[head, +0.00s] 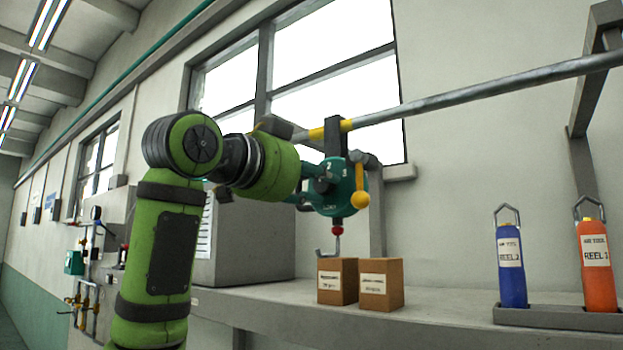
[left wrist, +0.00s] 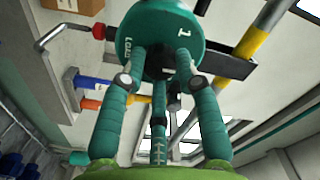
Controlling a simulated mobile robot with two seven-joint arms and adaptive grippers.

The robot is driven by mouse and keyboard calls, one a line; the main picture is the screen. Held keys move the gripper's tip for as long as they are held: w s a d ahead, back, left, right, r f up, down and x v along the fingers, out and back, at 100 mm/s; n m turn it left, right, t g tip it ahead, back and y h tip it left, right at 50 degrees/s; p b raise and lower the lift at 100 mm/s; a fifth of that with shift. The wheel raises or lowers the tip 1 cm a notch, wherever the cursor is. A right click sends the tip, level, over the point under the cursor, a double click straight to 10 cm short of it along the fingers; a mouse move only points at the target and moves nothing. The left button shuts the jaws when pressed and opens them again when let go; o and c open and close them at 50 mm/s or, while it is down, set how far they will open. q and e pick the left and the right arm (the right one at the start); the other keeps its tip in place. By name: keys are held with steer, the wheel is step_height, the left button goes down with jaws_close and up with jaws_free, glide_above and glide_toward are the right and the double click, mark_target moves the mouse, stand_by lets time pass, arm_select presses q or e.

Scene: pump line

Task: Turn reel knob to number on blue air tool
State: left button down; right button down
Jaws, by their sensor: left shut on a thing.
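The teal reel (head: 347,190) hangs from the overhead pipe, with numerals 2 and 3 on its face.
Two brown boxes (head: 337,281) (head: 381,284) stand on the bench below the reel. A hook (head: 330,247) hangs under a red ball. A yellow-ended lever (head: 360,198) is at the reel's right. A grey tray (head: 560,317) holds the tools. The wall pipe (head: 480,91) runs above.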

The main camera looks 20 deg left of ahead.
arm_select(q)
steer(key=shift+r+m, duration=0.25)
steer(key=shift+m, duration=0.05)
stand_by(0.4)
steer(key=c, duration=0.9)
jaws_free()
steer(key=shift+w+d+f, duration=0.15)
steer(key=shift+w+f, duration=0.05)
steer(key=shift+w, duration=0.1)
steer(key=v, duration=1.2)
